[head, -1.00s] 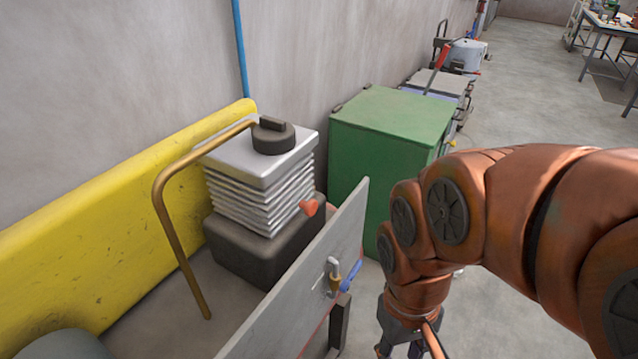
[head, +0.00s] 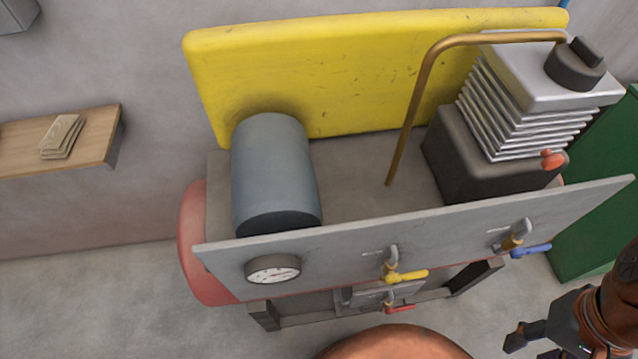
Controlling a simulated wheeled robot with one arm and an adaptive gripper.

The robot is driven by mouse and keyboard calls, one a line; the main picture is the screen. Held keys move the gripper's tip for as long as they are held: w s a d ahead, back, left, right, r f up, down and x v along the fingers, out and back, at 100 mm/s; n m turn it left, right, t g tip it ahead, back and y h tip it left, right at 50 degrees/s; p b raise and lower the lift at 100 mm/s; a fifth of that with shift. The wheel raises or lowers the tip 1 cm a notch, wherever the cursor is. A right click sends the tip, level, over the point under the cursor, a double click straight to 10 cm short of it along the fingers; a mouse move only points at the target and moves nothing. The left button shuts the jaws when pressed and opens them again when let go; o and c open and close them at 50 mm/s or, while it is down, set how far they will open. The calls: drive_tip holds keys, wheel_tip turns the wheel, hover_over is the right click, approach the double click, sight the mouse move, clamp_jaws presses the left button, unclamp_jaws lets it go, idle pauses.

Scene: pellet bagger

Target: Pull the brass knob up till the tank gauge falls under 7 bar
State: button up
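The compressor stands against the wall, with a red tank (head: 193,240) partly hidden under its top plate. A round white-faced gauge (head: 273,268) sits on the grey front panel (head: 335,249) at the left; its numbers and needle are too small to read. I cannot pick out a separate brass knob with certainty; small brass fittings show at the yellow-handled valve (head: 405,276) and the blue-handled valve (head: 520,240). My gripper (head: 535,350) is at the bottom right edge, apart from the panel, partly cut off. Whether it is open is unclear.
A red-handled valve (head: 396,307) sits low under the panel. A grey motor (head: 274,170), a finned pump (head: 522,110) and a brass pipe (head: 424,80) are on top. A green cabinet (head: 600,215) stands close at right. Floor at left is clear.

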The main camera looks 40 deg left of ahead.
idle(0.9)
drive_tip(key=o, duration=0.4)
drive_tip(key=shift+c, duration=0.2)
